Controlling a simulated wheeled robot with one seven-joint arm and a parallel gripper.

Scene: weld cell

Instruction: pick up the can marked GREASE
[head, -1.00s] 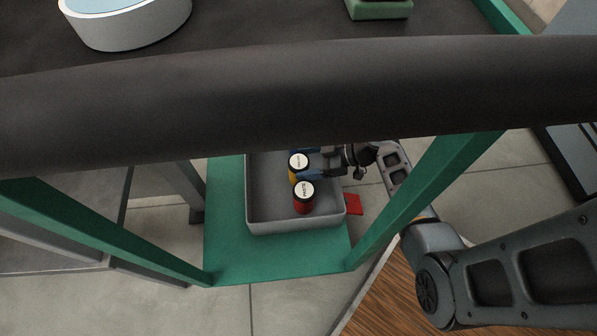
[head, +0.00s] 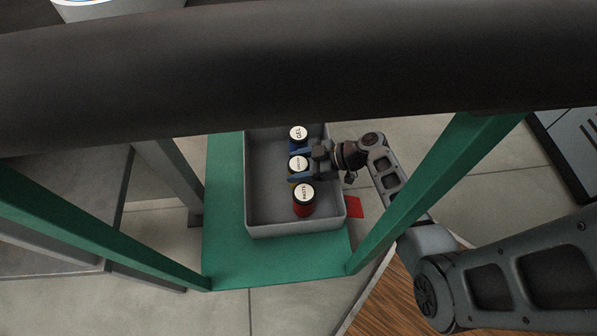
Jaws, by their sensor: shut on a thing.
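Three cans stand in a row in a grey tray. The middle can (head: 299,163) has a white lid, a yellow body and a label too small to read surely. My gripper (head: 299,166) reaches in from the right and is shut on this middle can, with one blue-tipped finger on its far side and one on its near side. The fingers hide much of its body. I cannot tell whether it is clear of the tray floor. A blue can marked GEL (head: 298,133) is just behind it, and a red can marked PASTE (head: 303,197) just in front.
The grey tray (head: 270,229) sits on a green shelf (head: 225,240) between green posts (head: 410,200). A thick dark bar (head: 250,80) crosses above and hides what lies behind. A red piece (head: 354,207) lies right of the tray. The tray's left half is empty.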

